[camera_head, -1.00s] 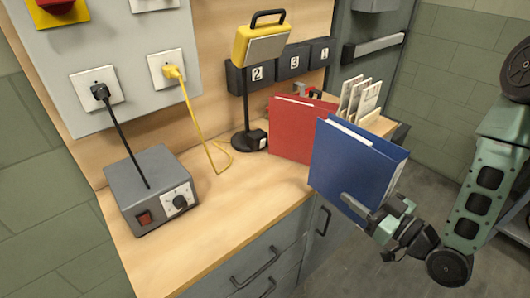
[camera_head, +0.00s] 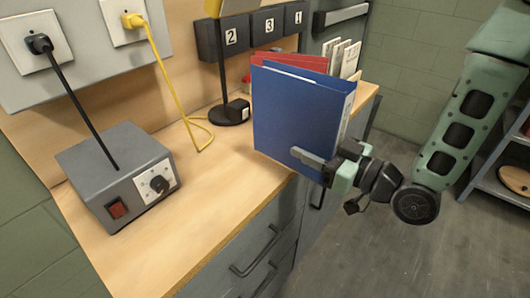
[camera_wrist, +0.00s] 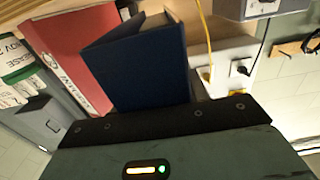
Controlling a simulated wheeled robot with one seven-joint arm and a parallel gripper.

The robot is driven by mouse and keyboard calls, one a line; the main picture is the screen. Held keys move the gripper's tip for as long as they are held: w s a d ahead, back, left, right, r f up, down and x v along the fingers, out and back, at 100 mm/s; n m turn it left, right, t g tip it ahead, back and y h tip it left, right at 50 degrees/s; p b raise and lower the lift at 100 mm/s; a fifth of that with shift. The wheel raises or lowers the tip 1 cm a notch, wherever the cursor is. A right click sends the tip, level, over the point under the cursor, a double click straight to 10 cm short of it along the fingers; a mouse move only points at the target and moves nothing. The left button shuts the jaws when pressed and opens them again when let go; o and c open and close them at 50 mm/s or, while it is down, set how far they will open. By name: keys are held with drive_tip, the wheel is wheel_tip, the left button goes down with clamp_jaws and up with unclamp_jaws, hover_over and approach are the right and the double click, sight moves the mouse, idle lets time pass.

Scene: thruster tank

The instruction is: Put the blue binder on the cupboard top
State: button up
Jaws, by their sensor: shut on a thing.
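The blue binder (camera_head: 300,112) stands upright at the front edge of the wooden cupboard top (camera_head: 215,190), in the head view. My gripper (camera_head: 322,165) is shut on its lower front part from the right. The binder also fills the middle of the wrist view (camera_wrist: 145,70), just beyond my gripper's dark edge. Whether its bottom touches the wood or hangs just above it, I cannot tell. My fingertips do not show clearly in the wrist view.
A red binder (camera_head: 290,62) stands right behind the blue one, with white files (camera_head: 343,58) beside it. A grey power box (camera_head: 118,175) with a black cable stands at the left. A black lamp base (camera_head: 231,112) is behind. Bare wood lies between box and binder.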

sight(266, 139)
drive_tip(key=x, duration=1.1)
drive_tip(key=shift+w+a+r+p, duration=0.1)
drive_tip(key=shift+w+a+p, duration=0.05)
drive_tip(key=shift+a+p, duration=0.15)
drive_tip(key=shift+w+a+f, duration=0.1)
drive_tip(key=shift+f, duration=0.8)
drive_tip(key=shift+w+a+f, duration=0.1)
drive_tip(key=shift+f, duration=0.8)
drive_tip(key=shift+f, duration=0.1)
drive_tip(key=o, duration=1.3)
drive_tip(key=shift+s+d, duration=0.1)
drive_tip(key=shift+d, duration=0.05)
